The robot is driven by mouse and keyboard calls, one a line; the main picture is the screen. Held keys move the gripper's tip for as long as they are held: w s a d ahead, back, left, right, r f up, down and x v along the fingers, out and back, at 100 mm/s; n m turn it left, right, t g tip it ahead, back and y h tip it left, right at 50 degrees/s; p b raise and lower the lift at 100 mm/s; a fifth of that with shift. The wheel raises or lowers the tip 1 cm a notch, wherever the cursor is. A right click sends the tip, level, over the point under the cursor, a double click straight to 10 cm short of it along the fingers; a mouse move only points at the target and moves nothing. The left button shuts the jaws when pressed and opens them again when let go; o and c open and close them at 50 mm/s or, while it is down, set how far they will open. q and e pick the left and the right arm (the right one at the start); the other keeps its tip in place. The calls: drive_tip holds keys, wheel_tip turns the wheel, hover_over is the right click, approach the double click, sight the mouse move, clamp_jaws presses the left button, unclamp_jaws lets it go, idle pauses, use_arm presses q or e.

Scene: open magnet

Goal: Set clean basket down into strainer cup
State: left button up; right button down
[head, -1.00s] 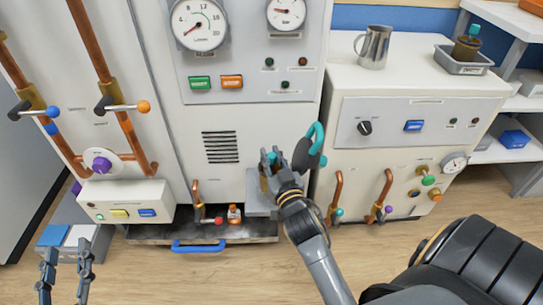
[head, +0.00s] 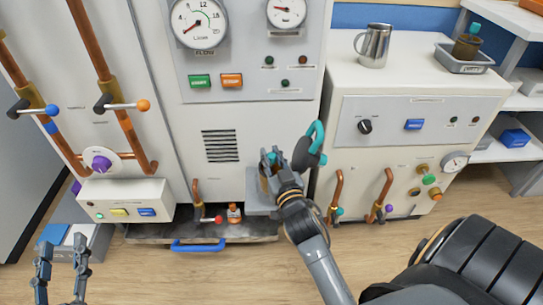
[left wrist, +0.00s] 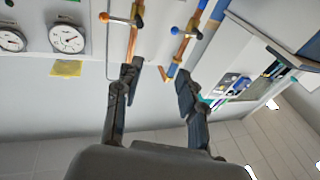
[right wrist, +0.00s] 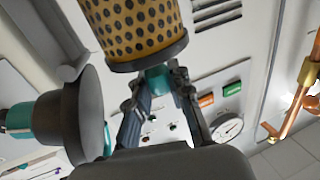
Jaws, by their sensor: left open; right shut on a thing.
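My right gripper (head: 270,160) is shut on the teal knob of the clean basket. The basket is a yellow perforated cylinder with a dark rim and shows large in the right wrist view (right wrist: 138,28). In the head view it is mostly hidden behind the fingers. Below it a grey fixture (head: 257,204) on the machine front seems to be the strainer cup; its mouth is hidden, so I cannot tell how deep the basket sits. A dark round lid with a teal handle (head: 304,152) stands open just right of my gripper. My left gripper (head: 62,255) is open and empty at lower left.
A used-looking brown basket (head: 466,46) with a teal knob sits in a grey tray (head: 463,66) on the right cabinet, near a metal jug (head: 374,46). Copper pipes with valves flank the work spot. A drip tray with a blue handle (head: 198,245) lies below.

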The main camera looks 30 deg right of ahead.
drive_tip(key=shift+f+b, duration=0.4)
drive_tip(key=shift+f, duration=0.2)
use_arm(q)
drive_tip(key=shift+s+d+r+t+h, duration=0.1)
drive_tip(key=shift+s+r+t+h, duration=0.2)
drive_tip(key=shift+r+t, duration=0.5)
drive_tip(key=shift+s+d+r+t+h, duration=0.15)
drive_tip(key=shift+s+r+t, duration=0.2)
drive_tip(key=shift+r, duration=0.7)
drive_tip(key=shift+s+a+r+t+h, duration=0.1)
drive_tip(key=shift+s+r+t+h, duration=0.15)
drive_tip(key=shift+r+t, duration=0.55)
use_arm(e)
drive_tip(key=shift+f, duration=0.45)
use_arm(q)
drive_tip(key=shift+r+b, duration=0.25)
drive_tip(key=shift+b, duration=0.05)
use_arm(e)
drive_tip(key=shift+f, duration=0.3)
drive_tip(key=c, duration=1.1)
unclamp_jaws()
drive_tip(key=shift+c, duration=0.2)
wheel_tip(320, 180, up, 10)
